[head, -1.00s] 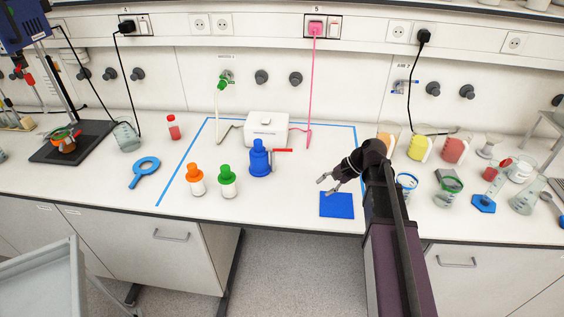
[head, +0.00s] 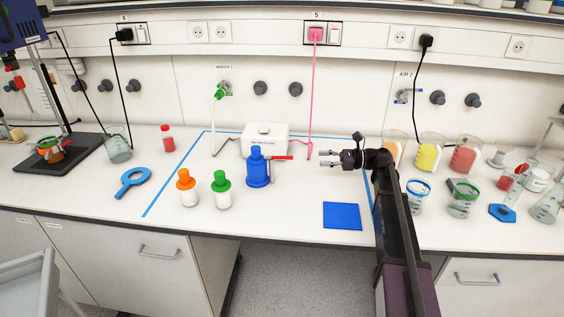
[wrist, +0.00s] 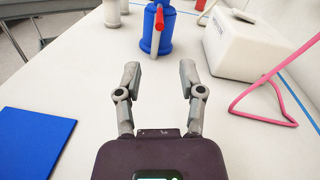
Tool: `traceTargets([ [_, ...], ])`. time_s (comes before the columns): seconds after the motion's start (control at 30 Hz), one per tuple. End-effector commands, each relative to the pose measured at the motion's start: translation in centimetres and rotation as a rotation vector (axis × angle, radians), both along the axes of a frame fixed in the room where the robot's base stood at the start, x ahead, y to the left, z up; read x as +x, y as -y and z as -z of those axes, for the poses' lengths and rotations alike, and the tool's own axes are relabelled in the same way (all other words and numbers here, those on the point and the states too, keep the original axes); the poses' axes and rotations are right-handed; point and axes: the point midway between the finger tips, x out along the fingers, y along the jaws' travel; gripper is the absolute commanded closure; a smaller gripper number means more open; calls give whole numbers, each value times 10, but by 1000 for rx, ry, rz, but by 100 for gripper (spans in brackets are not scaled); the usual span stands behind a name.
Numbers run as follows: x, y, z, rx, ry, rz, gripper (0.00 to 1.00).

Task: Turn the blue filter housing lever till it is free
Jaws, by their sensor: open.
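The blue filter housing (head: 258,168) stands upright on the bench inside the blue tape outline. Its red lever (head: 281,157) sticks out to the right in the head view, toward my gripper. My gripper (head: 322,158) is open and empty, to the right of the lever and apart from it. In the wrist view the housing (wrist: 154,36) is ahead, and the red lever (wrist: 159,17) points toward the camera, lined up between the open fingertips of my gripper (wrist: 160,75). The lever's joint with the housing is hard to make out.
A white box (head: 266,138) stands behind the housing, with a pink cord (head: 314,100) beside it. Orange-capped (head: 187,190) and green-capped (head: 222,192) bottles stand at left. A blue mat (head: 342,216) lies in front of my arm. Beakers stand at right. Bench between gripper and housing is clear.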

Motion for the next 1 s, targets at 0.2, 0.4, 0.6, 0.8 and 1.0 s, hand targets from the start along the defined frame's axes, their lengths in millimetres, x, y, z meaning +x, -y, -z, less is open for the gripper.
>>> traceTargets([
  [0.2,0,-1,0,-1,1,-1,49],
  [0.4,-1,-7,0,-2,2,-2,49],
  [0.6,-2,-25,0,-2,2,-2,49],
  [0.8,-4,-53,0,-3,2,-4,49],
  [1.0,-6,-84,0,-3,2,-5,49],
])
